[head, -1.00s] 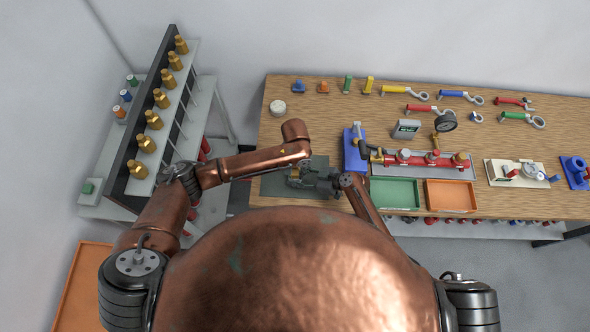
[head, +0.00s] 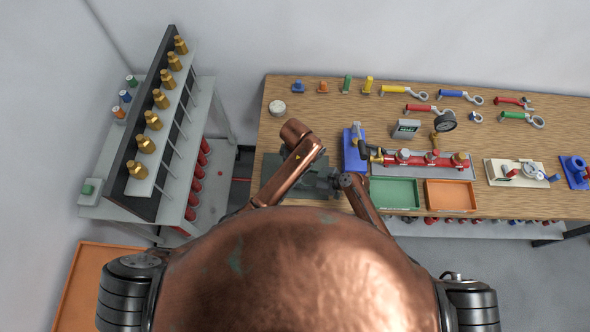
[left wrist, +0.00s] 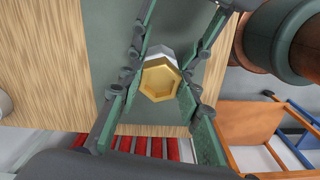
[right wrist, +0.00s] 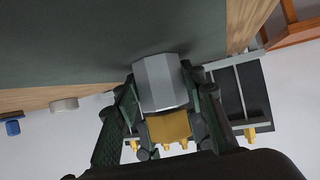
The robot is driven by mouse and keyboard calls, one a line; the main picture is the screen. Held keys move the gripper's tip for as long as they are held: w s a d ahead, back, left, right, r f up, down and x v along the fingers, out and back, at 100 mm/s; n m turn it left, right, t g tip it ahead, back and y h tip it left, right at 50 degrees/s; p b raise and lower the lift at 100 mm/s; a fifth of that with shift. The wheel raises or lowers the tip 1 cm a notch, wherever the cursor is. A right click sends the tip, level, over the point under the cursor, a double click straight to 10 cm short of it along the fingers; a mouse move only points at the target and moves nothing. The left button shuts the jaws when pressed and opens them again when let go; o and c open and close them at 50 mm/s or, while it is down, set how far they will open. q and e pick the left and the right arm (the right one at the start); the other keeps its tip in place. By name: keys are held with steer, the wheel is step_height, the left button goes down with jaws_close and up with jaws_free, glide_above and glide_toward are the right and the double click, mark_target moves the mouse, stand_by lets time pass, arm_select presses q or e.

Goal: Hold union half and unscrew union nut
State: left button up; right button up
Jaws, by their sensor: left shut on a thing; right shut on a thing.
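A brass hexagonal piece (left wrist: 160,80) with a recessed end sits between the fingers of my left gripper (left wrist: 164,75), which is shut on it. A grey part shows just behind the brass piece. In the right wrist view a grey faceted piece (right wrist: 161,82) is between the fingertips of my right gripper (right wrist: 160,78), which is shut on it. A brass part (right wrist: 168,127) adjoins the grey piece there. In the head view both grippers are close together over the dark green mat (head: 272,166), and my left forearm and wrist hide most of the fitting.
A blue stand (head: 354,150) and a red valve manifold (head: 418,160) stand just right of the mat. Green (head: 394,192) and orange (head: 450,196) trays lie in front. Wrenches line the back. A rack with brass sprinklers (head: 153,120) stands left; the floor gap between is free.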

arm_select(q)
steer(key=n, duration=0.2)
steer(key=shift+a+n, duration=0.1)
steer(key=shift+n, duration=0.2)
arm_select(e)
steer(key=shift+d+f, duration=0.1)
arm_select(q)
steer(key=o, duration=1.4)
steer(key=shift+c, duration=0.2)
steer(key=shift+c, duration=0.3)
